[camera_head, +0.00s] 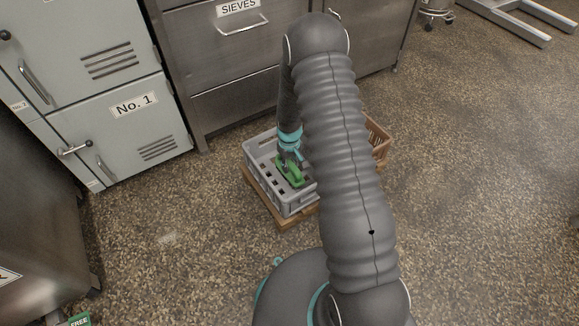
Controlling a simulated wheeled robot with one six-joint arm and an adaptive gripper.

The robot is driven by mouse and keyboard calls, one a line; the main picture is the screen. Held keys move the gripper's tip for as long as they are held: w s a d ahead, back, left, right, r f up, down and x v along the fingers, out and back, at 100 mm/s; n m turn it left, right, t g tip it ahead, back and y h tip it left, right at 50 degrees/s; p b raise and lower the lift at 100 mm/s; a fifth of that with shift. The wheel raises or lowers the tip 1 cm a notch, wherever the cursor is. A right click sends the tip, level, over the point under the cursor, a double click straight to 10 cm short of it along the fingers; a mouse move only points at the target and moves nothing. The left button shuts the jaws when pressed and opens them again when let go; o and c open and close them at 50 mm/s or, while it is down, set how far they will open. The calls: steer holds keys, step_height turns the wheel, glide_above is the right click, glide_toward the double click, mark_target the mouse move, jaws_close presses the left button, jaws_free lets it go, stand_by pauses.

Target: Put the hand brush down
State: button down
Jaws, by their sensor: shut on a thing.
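The hand brush (292,176) looks green and is partly hidden by my gripper. My gripper (289,161) points down and is shut on the brush, within the outline of the grey crate (261,178). The crate has slotted sides, and my arm covers its right part. I cannot tell whether the brush touches the crate or hangs just above it.
The grey crate stands on a low wooden base (281,222). A brown crate (379,139) shows behind my arm. Steel drawers marked SIEVES (236,25) and a pale locker (135,125) stand behind. The speckled floor (480,180) at right is clear.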

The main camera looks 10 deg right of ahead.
steer(key=shift+f, duration=0.5)
steer(key=shift+f, duration=0.15)
steer(key=c, duration=1)
jaws_free()
steer(key=shift+o, duration=0.2)
